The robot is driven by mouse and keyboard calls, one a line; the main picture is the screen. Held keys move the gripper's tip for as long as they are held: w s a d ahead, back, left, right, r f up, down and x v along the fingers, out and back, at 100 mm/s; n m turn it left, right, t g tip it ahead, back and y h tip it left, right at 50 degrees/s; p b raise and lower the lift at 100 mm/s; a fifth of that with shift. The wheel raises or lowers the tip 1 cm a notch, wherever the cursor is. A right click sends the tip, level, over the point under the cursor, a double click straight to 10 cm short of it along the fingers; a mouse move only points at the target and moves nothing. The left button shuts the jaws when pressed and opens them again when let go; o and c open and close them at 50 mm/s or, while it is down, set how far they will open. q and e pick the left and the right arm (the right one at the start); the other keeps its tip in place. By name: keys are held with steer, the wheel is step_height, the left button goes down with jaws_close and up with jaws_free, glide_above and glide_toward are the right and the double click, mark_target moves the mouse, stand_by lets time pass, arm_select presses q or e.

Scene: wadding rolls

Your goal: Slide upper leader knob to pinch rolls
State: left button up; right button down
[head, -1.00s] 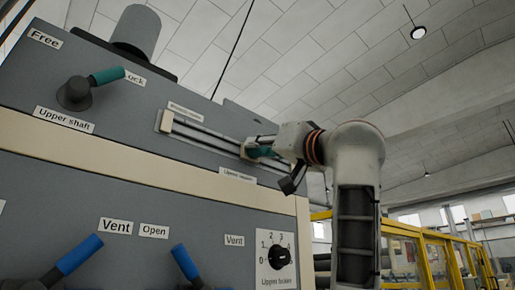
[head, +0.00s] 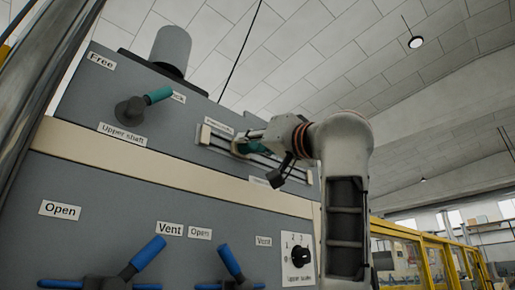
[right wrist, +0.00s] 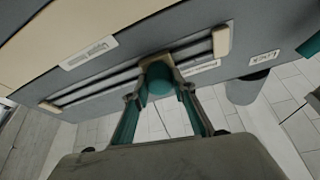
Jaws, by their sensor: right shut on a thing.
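The upper leader knob is a teal knob on a pale carriage, set on a slotted rail (head: 262,161) on the grey panel's upper face. My right gripper (head: 243,147) is shut on the knob in the head view. In the right wrist view the round teal knob (right wrist: 160,80) sits between the two teal fingers. The carriage stands a short way from the rail's left end block (head: 204,134), with a gap of bare rail between. A small label (head: 218,127) above that end is too small to read surely. My left gripper is out of view.
A teal-handled lever (head: 142,103) marked Upper shaft stands left of the rail, below a grey cylinder (head: 171,48). Blue levers (head: 148,252) and a numbered dial (head: 299,257) are lower on the panel. Yellow fencing (head: 428,242) stands behind at right.

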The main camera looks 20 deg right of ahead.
steer(key=shift+s+a+b, duration=0.15)
steer(key=shift+s+a, duration=0.2)
steer(key=shift+a, duration=0.6)
steer(key=shift+s+a+b, duration=0.1)
steer(key=shift+s+a, duration=0.25)
steer(key=shift+a, duration=0.65)
steer(key=shift+s+a+b, duration=0.15)
steer(key=shift+s+a, duration=0.2)
steer(key=shift+a, duration=0.6)
steer(key=c, duration=1.7)
jaws_free()
steer(key=shift+a, duration=0.1)
steer(key=shift+s+a, duration=0.1)
steer(key=shift+s, duration=0.05)
steer(key=v, duration=1.2)
